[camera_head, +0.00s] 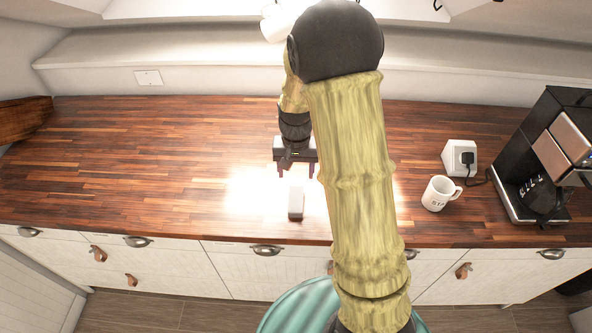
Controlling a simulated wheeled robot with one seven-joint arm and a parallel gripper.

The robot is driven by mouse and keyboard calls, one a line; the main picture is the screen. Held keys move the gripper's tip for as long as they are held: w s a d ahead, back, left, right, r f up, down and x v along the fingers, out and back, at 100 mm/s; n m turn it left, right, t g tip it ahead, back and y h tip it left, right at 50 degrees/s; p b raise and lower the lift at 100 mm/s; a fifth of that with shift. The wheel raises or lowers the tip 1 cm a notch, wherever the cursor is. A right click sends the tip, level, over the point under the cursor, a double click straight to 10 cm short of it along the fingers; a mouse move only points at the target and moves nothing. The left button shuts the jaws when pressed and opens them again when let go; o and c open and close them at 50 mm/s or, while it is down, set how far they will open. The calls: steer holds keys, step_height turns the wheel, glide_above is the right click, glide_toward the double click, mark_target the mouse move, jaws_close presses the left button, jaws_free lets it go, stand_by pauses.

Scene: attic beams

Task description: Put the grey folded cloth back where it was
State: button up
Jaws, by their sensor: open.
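A small, narrow grey piece (296,203), which looks like the folded cloth, lies on the wooden counter near its front edge, in a bright patch of light. Its folds are too small to make out. My gripper (296,171) is open, just behind the cloth in the picture, with its fingers spread to either side. I see nothing between the fingers. A gap shows between the fingertips and the cloth, but I cannot tell their height above the counter. My arm hides part of the counter to the right of the cloth.
A white mug (437,193) stands right of my arm, with a white socket box (460,157) and a black coffee machine (548,160) beyond it. A wooden board (22,118) is at the far left. The left counter (130,160) is clear.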

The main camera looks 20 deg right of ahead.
stand_by(0.5)
steer(key=s+r+n+t, duration=0.1)
steer(key=s+r, duration=0.2)
steer(key=s, duration=0.4)
steer(key=s+r+n+t, duration=0.1)
steer(key=s+r+n, duration=0.1)
steer(key=s+r, duration=0.2)
steer(key=s, duration=0.3)
steer(key=shift+s+r+n+t, duration=0.2)
steer(key=shift+n+t, duration=0.1)
